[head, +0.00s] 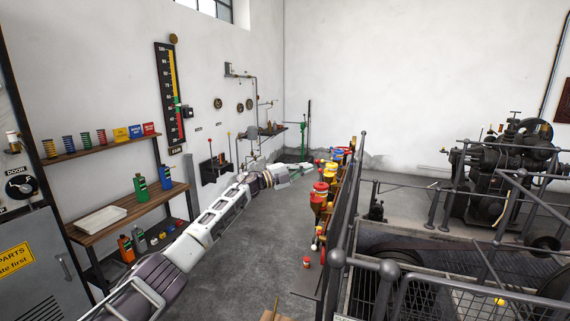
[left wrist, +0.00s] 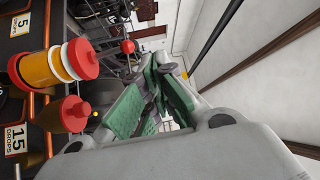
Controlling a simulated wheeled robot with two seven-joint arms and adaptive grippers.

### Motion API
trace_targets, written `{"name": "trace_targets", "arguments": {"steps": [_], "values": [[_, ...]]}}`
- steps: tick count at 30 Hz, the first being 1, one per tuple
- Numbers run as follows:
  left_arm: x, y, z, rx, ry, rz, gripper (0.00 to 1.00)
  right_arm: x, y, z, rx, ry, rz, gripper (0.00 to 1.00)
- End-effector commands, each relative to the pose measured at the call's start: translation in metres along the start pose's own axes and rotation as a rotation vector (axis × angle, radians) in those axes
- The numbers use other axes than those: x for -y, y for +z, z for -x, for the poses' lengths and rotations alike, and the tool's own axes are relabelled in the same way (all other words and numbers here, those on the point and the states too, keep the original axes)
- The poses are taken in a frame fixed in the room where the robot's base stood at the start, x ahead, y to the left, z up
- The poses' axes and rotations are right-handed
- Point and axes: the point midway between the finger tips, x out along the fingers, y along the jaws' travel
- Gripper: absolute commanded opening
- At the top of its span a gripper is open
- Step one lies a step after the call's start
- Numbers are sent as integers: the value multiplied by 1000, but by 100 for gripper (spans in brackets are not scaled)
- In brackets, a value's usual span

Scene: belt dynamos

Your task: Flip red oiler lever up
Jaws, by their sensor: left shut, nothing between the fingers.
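A row of oilers with red, yellow and blue parts stands along the railing; a red-capped oiler (head: 320,188) is nearest its middle. In the left wrist view, a red-capped oiler with a yellow body (left wrist: 82,60) and another red-capped one (left wrist: 72,113) are at the left. A red ball knob (left wrist: 127,46) stands beyond the fingers and apart from them. My left gripper (head: 308,167) reaches to just left of the row. Its green-padded fingers (left wrist: 165,98) are shut and empty. Which lever belongs to which oiler is unclear. My right gripper is out of view.
A "15 drops" card (left wrist: 15,141) and a "5" card (left wrist: 20,23) sit beside the oilers. A metal railing (head: 345,220) runs along the row's right side. Wall shelves (head: 100,145) are at the left. The floor (head: 255,240) between is clear.

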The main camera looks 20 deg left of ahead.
Motion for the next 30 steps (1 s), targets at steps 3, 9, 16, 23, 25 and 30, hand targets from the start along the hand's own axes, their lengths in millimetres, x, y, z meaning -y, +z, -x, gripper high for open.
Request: {"name": "trace_targets", "arguments": {"steps": [3, 9, 16, 23, 25, 30], "values": [[1, -1, 8, 0, 3, -1, 0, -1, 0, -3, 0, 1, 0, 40], [9, -3, 22, -1, 2, -1, 0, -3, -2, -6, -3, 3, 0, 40], [19, -6, 40, 0, 2, 0, 0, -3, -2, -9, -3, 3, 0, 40], [29, -9, 57, -1, 3, -1, 0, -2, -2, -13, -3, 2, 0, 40], [32, -10, 63, -1, 2, 0, 0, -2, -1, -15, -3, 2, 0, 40], [38, -12, 72, -1, 2, 0, 0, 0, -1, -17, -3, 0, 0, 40]]}}
